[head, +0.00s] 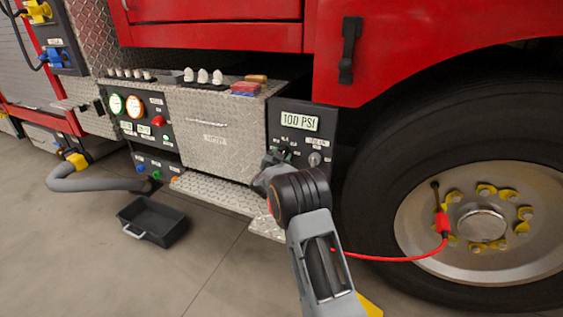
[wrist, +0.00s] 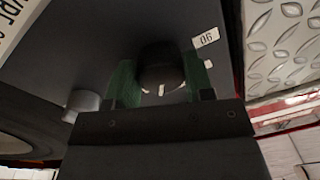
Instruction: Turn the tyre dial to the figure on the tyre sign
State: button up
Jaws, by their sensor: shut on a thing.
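The tyre sign (head: 299,121) on the dark panel reads "100 PSI". The tyre dial (wrist: 160,64) is a round black knob, seen close in the wrist view, with a white mark (wrist: 161,90) on it towards the picture's bottom. My gripper (wrist: 160,82) is shut on the dial, one green finger on each side. A small label (wrist: 206,38) near the dial appears upside down and seems to read 90. Other scale figures are hidden or unreadable. In the head view my gripper (head: 284,157) is at the panel below the sign and largely hides the dial.
A grey knob (head: 314,158) sits right of my gripper and also shows in the wrist view (wrist: 84,103). A red hose (head: 395,258) runs to the large wheel (head: 465,225) at right. A black tray (head: 153,226) lies on the floor at left. A tread-plate step (head: 215,192) juts out nearby.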

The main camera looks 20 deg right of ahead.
jog(key=shift+m+b, duration=0.6)
jog(key=shift+m, duration=0.3)
jog(key=o, duration=0.9)
jog(key=shift+a, duration=0.15)
jog(key=p+v, duration=0.3)
jog(key=v, duration=1)
jog(key=shift+s+a, duration=0.15)
jog(key=shift+s, duration=0.15)
